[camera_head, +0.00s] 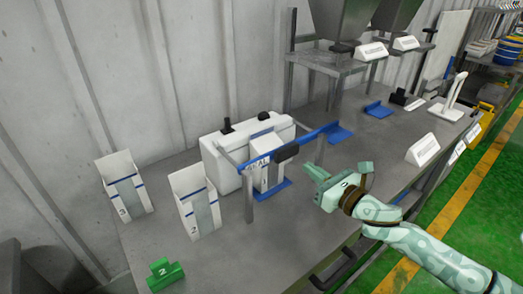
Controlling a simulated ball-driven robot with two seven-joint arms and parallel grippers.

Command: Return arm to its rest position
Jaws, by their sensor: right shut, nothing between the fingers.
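My right arm comes in from the lower right in the head view, pale green with dark joint bands. My right gripper (314,177) is shut and empty. It is above the grey metal table (265,240), to the right of the blue-railed stand (290,150) and apart from it. My left gripper is not in view.
Two white bins (124,183) and (196,203) stand at the left. A white box machine (222,160) stands behind the stand. Hoppers (340,18) are at the back. The table's front middle is clear.

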